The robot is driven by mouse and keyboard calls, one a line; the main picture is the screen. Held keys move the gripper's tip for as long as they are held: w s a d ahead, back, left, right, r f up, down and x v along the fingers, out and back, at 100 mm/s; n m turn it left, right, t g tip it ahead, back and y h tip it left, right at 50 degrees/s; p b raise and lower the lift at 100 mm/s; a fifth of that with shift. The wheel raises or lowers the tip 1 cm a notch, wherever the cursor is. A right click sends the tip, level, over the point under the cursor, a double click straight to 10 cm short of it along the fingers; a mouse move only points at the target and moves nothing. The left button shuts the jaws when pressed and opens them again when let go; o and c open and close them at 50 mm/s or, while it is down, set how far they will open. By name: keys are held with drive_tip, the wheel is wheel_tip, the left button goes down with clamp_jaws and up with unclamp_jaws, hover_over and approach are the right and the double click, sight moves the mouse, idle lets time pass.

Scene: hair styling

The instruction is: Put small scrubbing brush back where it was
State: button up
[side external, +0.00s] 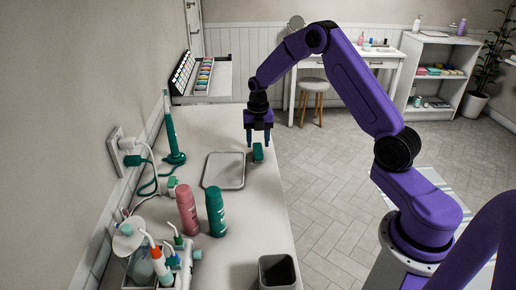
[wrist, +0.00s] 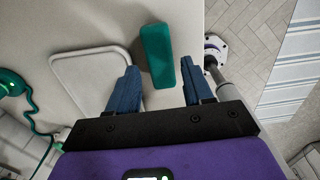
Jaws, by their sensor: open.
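The small scrubbing brush appears as a teal block (side external: 258,153) on the counter near its right edge, just right of the grey tray; its bristles cannot be made out. In the wrist view the brush (wrist: 157,52) stretches from between my fingers to beyond their tips, with a gap on each side. My gripper (side external: 258,143) points down over the brush, open and empty. Its two blue fingers also show in the wrist view (wrist: 160,74). The height between fingertips and brush is hard to tell. The shallow tray (side external: 223,184) is empty.
A pink bottle (side external: 187,210) and a teal bottle (side external: 216,212) stand nearer the camera. A green corded tool (side external: 172,130) stands by the wall. A dark square container (side external: 277,271) is at the near edge. The counter's far part is mostly clear.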

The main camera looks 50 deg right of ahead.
sight(258, 149)
wheel_tip(258, 149, up, 8)
drive_tip(key=s+a+r+m, duration=0.3)
drive_tip(key=s+a, duration=0.5)
drive_tip(key=a, duration=0.1)
drive_tip(key=s+a+r+m, duration=0.3)
drive_tip(key=s+a+m, duration=0.1)
drive_tip(key=s+a, duration=0.45)
drive_tip(key=s+m, duration=0.7)
drive_tip(key=s, duration=1.4)
drive_tip(key=shift+s+d+f, duration=0.15)
drive_tip(key=shift+s+d, duration=0.15)
drive_tip(key=shift+d, duration=0.05)
